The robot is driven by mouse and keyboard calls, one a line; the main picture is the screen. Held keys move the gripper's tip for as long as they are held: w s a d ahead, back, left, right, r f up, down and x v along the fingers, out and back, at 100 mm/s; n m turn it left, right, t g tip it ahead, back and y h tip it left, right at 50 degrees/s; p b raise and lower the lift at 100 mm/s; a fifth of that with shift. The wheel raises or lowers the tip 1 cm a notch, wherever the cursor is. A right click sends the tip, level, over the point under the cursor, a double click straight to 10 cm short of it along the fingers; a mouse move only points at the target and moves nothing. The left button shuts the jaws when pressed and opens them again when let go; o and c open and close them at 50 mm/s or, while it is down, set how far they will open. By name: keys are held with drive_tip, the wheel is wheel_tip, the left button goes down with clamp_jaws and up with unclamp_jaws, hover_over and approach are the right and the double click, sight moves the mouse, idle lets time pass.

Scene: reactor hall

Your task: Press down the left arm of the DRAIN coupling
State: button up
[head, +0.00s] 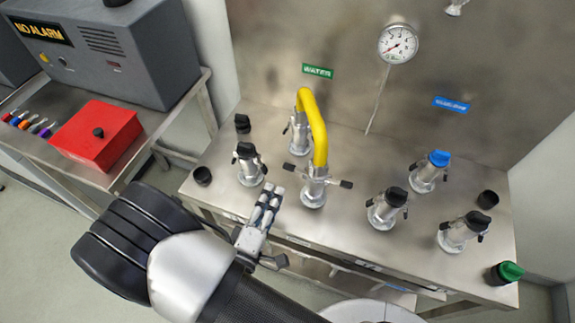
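No DRAIN label is readable here, so I cannot tell for sure which coupling it names. The coupling nearest my gripper on the right (313,191) is silver and upright, with the front end of the yellow hose (319,135) on top. Its left arm (289,167) and right arm (346,184) both stick out sideways. My gripper (271,190) is in front and to the left of this coupling, below its left arm in the picture. Its fingers lie side by side and look shut, with nothing visible between them. I see no contact with the arm.
A black-capped coupling (249,165) stands close behind and left of my gripper. Other couplings stand right, one blue-capped (428,172). The yellow hose's other end is on a rear coupling (299,133). Loose caps lie on the steel table (350,235). A gauge (398,43) hangs behind.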

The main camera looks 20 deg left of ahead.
sight(285, 169)
drive_tip(key=w, duration=0.3)
drive_tip(key=w+b, duration=0.1)
drive_tip(key=w, duration=0.3)
drive_tip(key=w+d, duration=0.1)
drive_tip(key=w, duration=0.3)
drive_tip(key=shift+b, duration=0.35)
drive_tip(key=shift+c, duration=0.5)
clamp_jaws()
